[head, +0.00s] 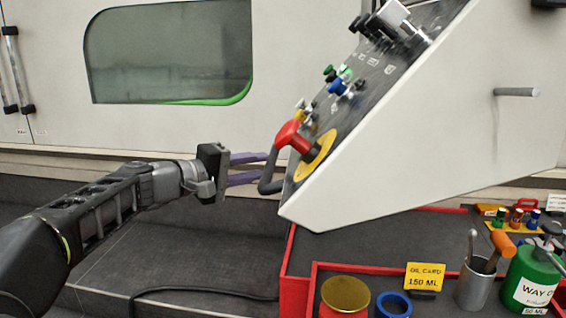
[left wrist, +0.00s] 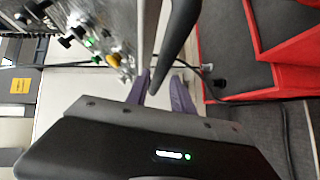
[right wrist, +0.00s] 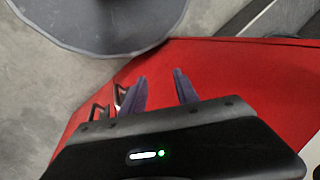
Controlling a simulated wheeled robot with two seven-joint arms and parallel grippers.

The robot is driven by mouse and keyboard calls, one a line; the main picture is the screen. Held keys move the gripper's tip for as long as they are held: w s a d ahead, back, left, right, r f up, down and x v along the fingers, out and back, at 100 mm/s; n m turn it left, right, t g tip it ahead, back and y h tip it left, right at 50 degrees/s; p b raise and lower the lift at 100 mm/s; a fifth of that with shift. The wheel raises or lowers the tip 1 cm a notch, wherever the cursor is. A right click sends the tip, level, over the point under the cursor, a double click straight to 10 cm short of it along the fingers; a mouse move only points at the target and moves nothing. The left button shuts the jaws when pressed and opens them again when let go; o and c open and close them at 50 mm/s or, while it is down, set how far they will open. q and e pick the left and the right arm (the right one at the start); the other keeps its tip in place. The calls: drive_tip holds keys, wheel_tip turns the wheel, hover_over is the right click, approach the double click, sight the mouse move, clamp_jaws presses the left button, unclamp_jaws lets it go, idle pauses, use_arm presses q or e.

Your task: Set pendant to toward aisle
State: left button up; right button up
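The pendant (head: 400,150) is a large pale box with a slanted dark control panel, in the right half of the head view. A dark handle (head: 268,178) loops out from its lower left edge, near a red emergency knob (head: 292,137) on a yellow disc. My left gripper (head: 266,167) points right at the handle with its purple fingers apart. In the left wrist view the dark handle bar (left wrist: 178,40) reaches down between the fingertips; contact cannot be told. My right gripper (right wrist: 160,80) is open and empty above a red surface, and is outside the head view.
A red-edged tray (head: 297,270) below the pendant holds a gold-topped red container (head: 345,294), a blue ring (head: 394,305), a tool cup (head: 474,285) and a green oil can (head: 531,275). A machine wall with a window (head: 168,52) stands behind. A dark cable (head: 200,292) lies at lower left.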

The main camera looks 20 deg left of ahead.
use_arm(q)
drive_tip(key=p+x, duration=0.1)
drive_tip(key=x, duration=0.6)
drive_tip(key=shift+w+p, duration=0.3)
drive_tip(key=shift+p, duration=0.05)
drive_tip(key=shift+d+f, duration=0.1)
drive_tip(key=shift+d, duration=0.05)
clamp_jaws()
idle(1.0)
